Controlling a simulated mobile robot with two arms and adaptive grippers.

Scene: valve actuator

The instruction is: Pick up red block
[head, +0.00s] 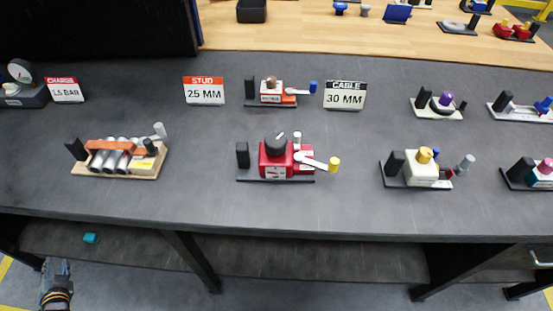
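A red block-shaped valve unit (273,168) stands on a dark base plate in the middle of the grey table in the head view. It has a black knob on top, a black upright at its left and a white lever with a yellow tip at its right. My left gripper (56,267) shows at the lower left corner, below the table's front edge and far from the red unit. The gripper is small and seen from above, so its finger opening is unclear. My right gripper is not in view.
Other valve units stand around: an orange-and-silver one (118,157), a red-and-white one (271,93), a cream one (421,167). Signs reading STUD 25 MM (204,91) and CABLE 30 MM (345,96) stand behind. A teal block (91,238) lies on the lower shelf. The table's front strip is clear.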

